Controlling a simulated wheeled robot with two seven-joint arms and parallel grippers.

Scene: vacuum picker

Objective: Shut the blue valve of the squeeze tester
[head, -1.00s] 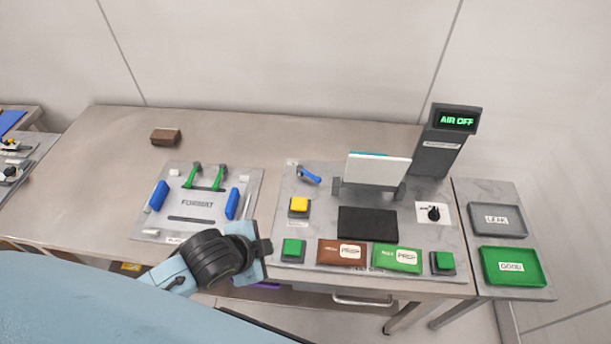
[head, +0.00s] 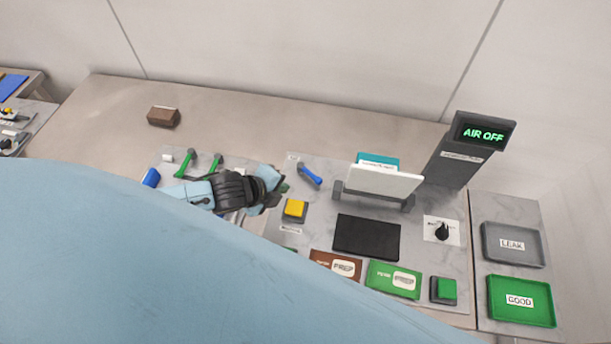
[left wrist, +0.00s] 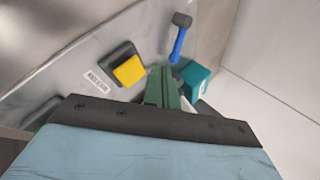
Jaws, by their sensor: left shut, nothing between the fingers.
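The blue valve (head: 309,175) is a short blue lever on the grey tester plate, left of the white plate. In the head view its handle slants down to the right from its pivot. It also shows in the left wrist view (left wrist: 177,47), with a dark grey knob at its upper end. My left gripper (head: 284,188) is shut and empty, just left of the valve and apart from it. In the left wrist view its green fingertips (left wrist: 162,88) are together, below the valve handle. My right gripper is not in view.
A yellow button (head: 295,209) sits close below the gripper. A white plate (head: 382,181) with a teal block (head: 378,160) behind it stands right of the valve. The display (head: 482,134) reads AIR OFF. The rear table is clear except for a brown block (head: 163,117).

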